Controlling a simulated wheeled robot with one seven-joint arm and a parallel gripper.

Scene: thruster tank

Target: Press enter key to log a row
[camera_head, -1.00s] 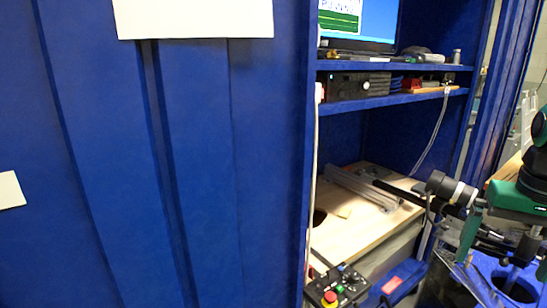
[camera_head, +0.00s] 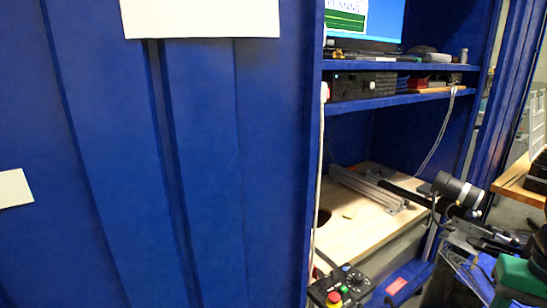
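A monitor (camera_head: 385,22) with a blue screen and a white and green window stands on the upper shelf of the blue cabinet; its top is cut off by the frame. A dark strip (camera_head: 350,53), perhaps a keyboard edge, lies below the screen, seen nearly edge-on. No single key, including the enter key, can be made out. A green and black part that moves apart from the scene, apparently of my arm, is at the lower right edge. My gripper's fingertips are not in view, far from the keyboard area.
The blue shelves (camera_head: 400,102) hold a black box (camera_head: 362,86) and small items. Below are a wooden board (camera_head: 365,228), a black cylinder (camera_head: 458,190), and a control box (camera_head: 342,288) with a red button. A blue panel (camera_head: 200,180) fills the left.

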